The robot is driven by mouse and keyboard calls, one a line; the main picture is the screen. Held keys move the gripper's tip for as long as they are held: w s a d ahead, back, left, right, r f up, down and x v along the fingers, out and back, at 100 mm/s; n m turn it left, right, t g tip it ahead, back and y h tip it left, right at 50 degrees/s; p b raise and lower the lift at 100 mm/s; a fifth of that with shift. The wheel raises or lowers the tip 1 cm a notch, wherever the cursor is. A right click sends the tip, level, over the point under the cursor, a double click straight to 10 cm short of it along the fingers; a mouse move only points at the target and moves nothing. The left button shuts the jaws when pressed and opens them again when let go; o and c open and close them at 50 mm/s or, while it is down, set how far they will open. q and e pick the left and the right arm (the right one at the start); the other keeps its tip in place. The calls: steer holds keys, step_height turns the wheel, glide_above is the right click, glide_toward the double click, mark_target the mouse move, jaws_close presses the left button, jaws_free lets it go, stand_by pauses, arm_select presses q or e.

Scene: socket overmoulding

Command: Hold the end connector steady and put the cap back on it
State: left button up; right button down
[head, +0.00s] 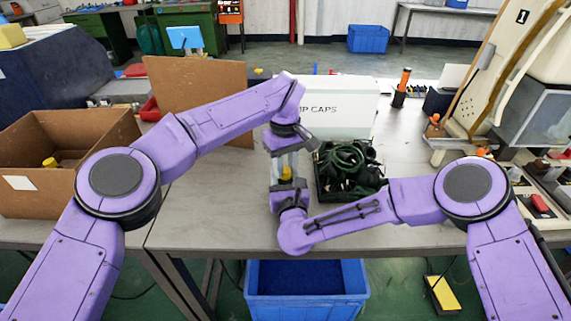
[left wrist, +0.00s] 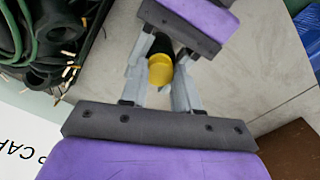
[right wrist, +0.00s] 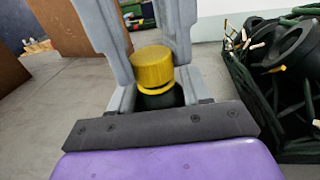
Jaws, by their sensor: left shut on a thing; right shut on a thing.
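A yellow cap (right wrist: 153,68) sits on top of the dark end connector (right wrist: 160,98) in the right wrist view, looking straight and upright. My right gripper (right wrist: 150,95) is shut on the connector below the cap. My left gripper (left wrist: 162,72) comes from the opposite side and is shut on the cap, its fingers either side of it in the left wrist view. In the head view the cap (head: 286,173) shows small between the left gripper (head: 285,168) and the right gripper (head: 287,185). Whether the cap is fully seated is hidden.
A black crate (head: 322,190) of green cables and dark connectors stands close right of the grippers. A white bin (head: 345,118) marked "CAPS" is behind. A cardboard box (head: 100,128) is at left, a blue bin (head: 306,305) below the table's front edge.

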arm_select(q)
steer(key=m, duration=0.3)
steer(key=shift+m, duration=0.3)
steer(key=o, duration=1)
steer(key=shift+r, duration=2.3)
steer(key=shift+c, duration=0.3)
